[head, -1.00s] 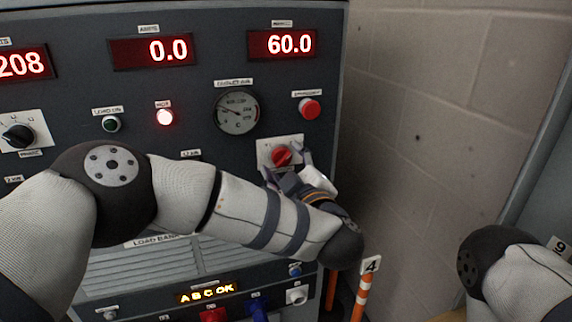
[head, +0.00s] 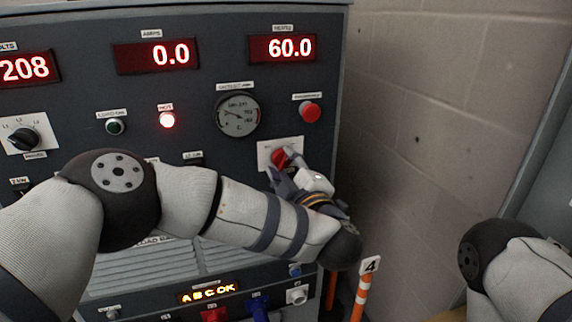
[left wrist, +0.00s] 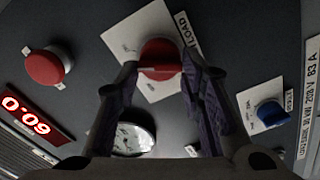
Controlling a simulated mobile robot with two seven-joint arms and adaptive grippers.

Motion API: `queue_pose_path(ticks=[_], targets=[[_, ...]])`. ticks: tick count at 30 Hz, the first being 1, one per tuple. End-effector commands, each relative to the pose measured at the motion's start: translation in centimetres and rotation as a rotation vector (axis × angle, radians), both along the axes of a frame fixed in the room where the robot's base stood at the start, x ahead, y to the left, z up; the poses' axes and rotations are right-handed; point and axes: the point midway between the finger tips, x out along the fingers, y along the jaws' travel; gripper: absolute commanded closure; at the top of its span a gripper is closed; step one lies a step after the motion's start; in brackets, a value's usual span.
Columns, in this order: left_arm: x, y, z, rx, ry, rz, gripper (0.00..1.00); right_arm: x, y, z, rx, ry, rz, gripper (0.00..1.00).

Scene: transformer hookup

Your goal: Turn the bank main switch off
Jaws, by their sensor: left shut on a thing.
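The bank main switch is a red rotary knob (head: 279,157) on a white square plate (head: 293,145), at the right of the dark load bank panel (head: 195,50). My left gripper (head: 284,172) is at the knob, its fingers partly covering it in the head view. In the left wrist view, the knob (left wrist: 161,58) sits between the two fingertips of the left gripper (left wrist: 160,72). The gripper is shut on the knob. A pale pointer line crosses the knob. Most plate lettering is too blurred to read. My right gripper is out of view.
A red emergency button (head: 309,112) stands just above the switch, with a round gauge (head: 238,114) to its left. A lit red lamp (head: 167,119) is further left. A blue knob (left wrist: 270,113) shows nearby. A block wall (head: 440,100) lies to the right.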

Motion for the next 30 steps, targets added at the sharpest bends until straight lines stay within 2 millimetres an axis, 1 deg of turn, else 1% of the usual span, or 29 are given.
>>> queue_pose_path(ticks=[15,30], targets=[[-0.06,-0.04,-0.17,-0.467,-0.149,-0.002,0.93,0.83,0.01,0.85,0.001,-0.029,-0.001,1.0],[-0.02,-0.05,-0.43,-0.908,-0.293,-0.001,0.93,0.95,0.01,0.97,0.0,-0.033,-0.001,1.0]])
